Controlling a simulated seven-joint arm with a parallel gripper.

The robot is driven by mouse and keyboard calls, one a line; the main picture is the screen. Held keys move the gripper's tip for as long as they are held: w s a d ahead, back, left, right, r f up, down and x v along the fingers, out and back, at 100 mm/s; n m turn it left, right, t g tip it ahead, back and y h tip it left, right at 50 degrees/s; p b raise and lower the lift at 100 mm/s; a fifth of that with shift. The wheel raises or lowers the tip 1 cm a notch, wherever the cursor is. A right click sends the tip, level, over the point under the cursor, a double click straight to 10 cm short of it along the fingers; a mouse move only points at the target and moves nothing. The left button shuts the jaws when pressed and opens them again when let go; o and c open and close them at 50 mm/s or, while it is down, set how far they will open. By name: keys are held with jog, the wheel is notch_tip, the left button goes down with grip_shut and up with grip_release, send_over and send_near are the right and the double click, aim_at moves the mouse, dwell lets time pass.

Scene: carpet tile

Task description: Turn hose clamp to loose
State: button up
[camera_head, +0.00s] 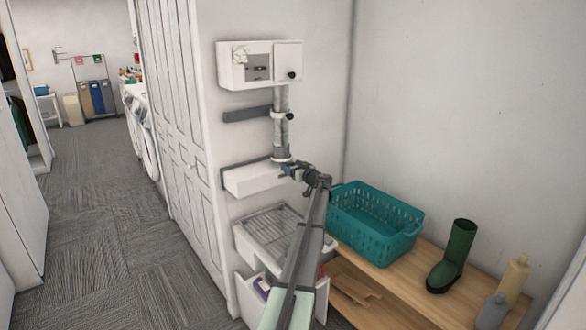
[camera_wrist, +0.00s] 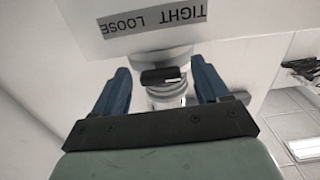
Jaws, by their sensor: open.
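A grey ribbed hose (camera_head: 281,135) runs down the wall from a white cabinet to a white box (camera_head: 250,180). The box also shows in the wrist view (camera_wrist: 230,35), with an upside-down label (camera_wrist: 150,18) reading TIGHT and LOOSE. The hose clamp's black tab (camera_wrist: 160,76) sits at the hose end below that label in the wrist view. My gripper (camera_head: 285,168) is at the hose's lower end. In the wrist view my gripper (camera_wrist: 160,67) is open, its blue fingers on either side of the tab with gaps visible. In the head view my gripper hides the tab.
Above are the white cabinet (camera_head: 240,64) with a black knob, and a second black knob (camera_head: 290,116) on the hose. A drying rack (camera_head: 270,230) is below. A teal basket (camera_head: 400,240) and green boot (camera_head: 455,255) stand on a wooden bench at right.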

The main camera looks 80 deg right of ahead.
jog(key=v, duration=1.4)
jog(key=shift+w+d, duration=0.1)
